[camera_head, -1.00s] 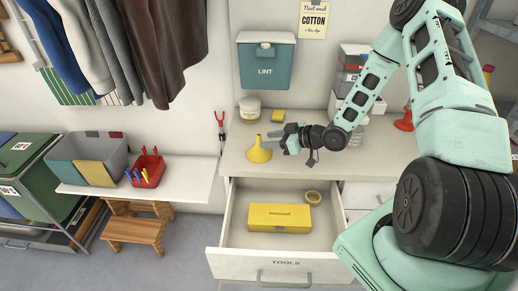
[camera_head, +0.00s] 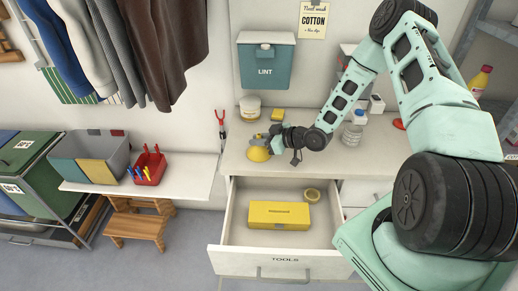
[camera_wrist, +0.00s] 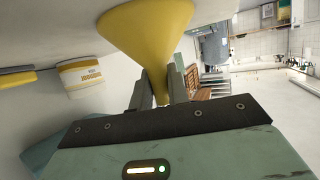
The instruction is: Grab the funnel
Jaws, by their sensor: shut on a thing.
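The yellow funnel (camera_head: 258,154) stands wide end down on the counter, left of the middle in the head view. My gripper (camera_head: 267,141) reaches it from the right and is shut on its narrow spout. In the wrist view the funnel (camera_wrist: 148,35) fills the top middle, and my gripper's fingers (camera_wrist: 160,88) sit on both sides of the spout. In the head view the fingers hide part of the funnel's upper end.
A white tub (camera_head: 250,107) and a yellow sponge (camera_head: 277,114) stand behind the funnel. A clear bottle (camera_head: 353,130) stands to the right on the counter. Below, an open drawer (camera_head: 233,232) juts out, holding a yellow box (camera_head: 279,215) and a tape roll (camera_head: 312,195).

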